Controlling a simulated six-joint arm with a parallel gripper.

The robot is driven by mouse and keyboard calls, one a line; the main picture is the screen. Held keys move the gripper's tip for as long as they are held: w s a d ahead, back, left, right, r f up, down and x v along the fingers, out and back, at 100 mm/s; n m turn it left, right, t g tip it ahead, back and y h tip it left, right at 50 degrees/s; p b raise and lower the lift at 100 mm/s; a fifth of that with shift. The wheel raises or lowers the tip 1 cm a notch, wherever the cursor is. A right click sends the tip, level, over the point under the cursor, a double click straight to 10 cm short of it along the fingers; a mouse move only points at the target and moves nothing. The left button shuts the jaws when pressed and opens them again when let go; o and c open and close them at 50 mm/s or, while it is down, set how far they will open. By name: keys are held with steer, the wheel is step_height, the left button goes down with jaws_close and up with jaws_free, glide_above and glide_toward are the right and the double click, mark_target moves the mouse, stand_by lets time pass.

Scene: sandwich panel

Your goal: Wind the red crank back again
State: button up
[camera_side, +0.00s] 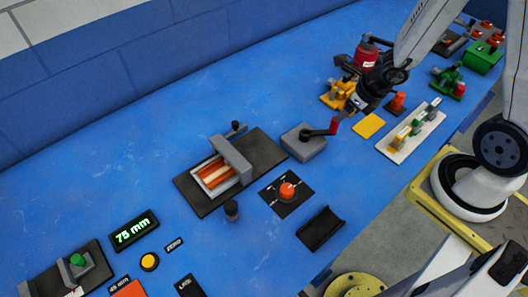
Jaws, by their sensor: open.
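The red crank (334,124) sticks out from the right side of a grey box (302,143) near the middle of the bench. My gripper (360,106) is open, behind and to the right of the crank in the picture. It looks apart from the crank, with nothing seen in it. Its fingertips are small and dark against the yellow device behind, so their exact height is hard to tell.
Left of the box, a grey press (231,157) stands on a black plate. A black panel with an orange knob (288,190) lies in front. A yellow square (368,126) and a white board (408,138) with several clamps are to the right. A yellow device (338,96) stands behind my gripper.

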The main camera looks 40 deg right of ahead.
steer(key=shift+r, duration=0.2)
steer(key=shift+w, duration=0.15)
steer(key=c, duration=0.9)
steer(key=w+r+n+y, duration=0.1)
steer(key=w+n, duration=0.2)
steer(key=w+a+r+n+y, duration=0.1)
steer(key=w+n, duration=0.2)
steer(key=w+n+t+y, duration=0.1)
steer(key=w+n, duration=0.1)
steer(key=w, duration=0.1)
steer(key=shift+a+r+n+y, duration=0.25)
steer(key=shift+r+n+y, duration=0.05)
steer(key=shift+r+n, duration=0.1)
jaws_close()
steer(key=d+r+n+g+h, duration=0.1)
steer(key=d+n+g, duration=0.7)
steer(key=n, duration=0.7)
steer(key=shift+d, duration=0.9)
